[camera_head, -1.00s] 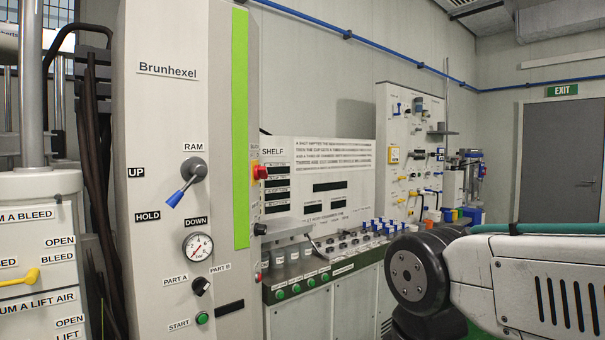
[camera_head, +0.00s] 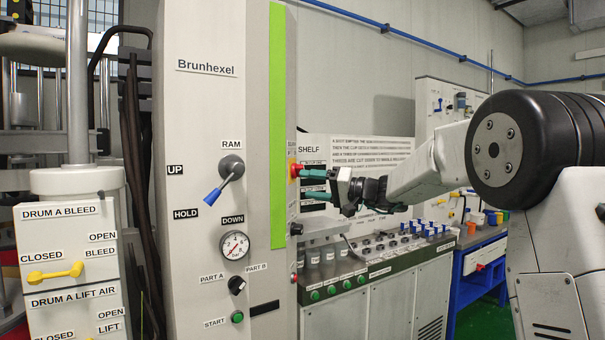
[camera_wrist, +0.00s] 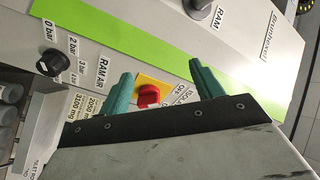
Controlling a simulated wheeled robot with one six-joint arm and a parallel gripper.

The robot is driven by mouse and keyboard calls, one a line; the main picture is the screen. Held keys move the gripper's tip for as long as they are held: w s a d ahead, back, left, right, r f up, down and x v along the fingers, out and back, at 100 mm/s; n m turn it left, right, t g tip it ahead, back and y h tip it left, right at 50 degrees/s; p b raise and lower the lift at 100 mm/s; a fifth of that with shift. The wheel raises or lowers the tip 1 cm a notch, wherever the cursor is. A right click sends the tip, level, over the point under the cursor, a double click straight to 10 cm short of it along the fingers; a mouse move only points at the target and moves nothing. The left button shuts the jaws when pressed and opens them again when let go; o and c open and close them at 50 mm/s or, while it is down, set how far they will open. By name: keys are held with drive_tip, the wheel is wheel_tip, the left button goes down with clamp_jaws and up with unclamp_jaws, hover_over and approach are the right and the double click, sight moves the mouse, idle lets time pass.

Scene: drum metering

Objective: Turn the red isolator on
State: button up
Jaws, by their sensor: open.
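The red isolator (camera_head: 295,170) is a red knob on a yellow plate, on the side face of the Brunhexel cabinet (camera_head: 215,110). It also shows in the wrist view (camera_wrist: 149,96), between my two teal fingers and close to the left one. Its label is partly hidden behind my right finger, and I cannot tell its setting. My gripper (camera_head: 305,184) is open and empty, pointing at the cabinet's side. In the wrist view the fingers of my gripper (camera_wrist: 160,75) straddle the knob. I cannot tell whether either finger touches it.
A black pressure knob (camera_wrist: 50,64) sits on the same side face. The RAM lever (camera_head: 226,175) and a gauge (camera_head: 235,245) are on the front face. A bench (camera_head: 390,265) with several jars stands to the right, below my gripper.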

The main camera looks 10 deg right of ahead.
drive_tip(key=w+d+m+t, duration=0.1)
drive_tip(key=w+d+t, duration=0.35)
drive_tip(key=w, duration=0.25)
drive_tip(key=shift+g, duration=0.35)
drive_tip(key=x, duration=0.4)
drive_tip(key=r+x, duration=0.1)
drive_tip(key=x, duration=0.2)
drive_tip(key=shift+w+d, duration=0.15)
drive_tip(key=shift+d, duration=0.1)
drive_tip(key=c, duration=1)
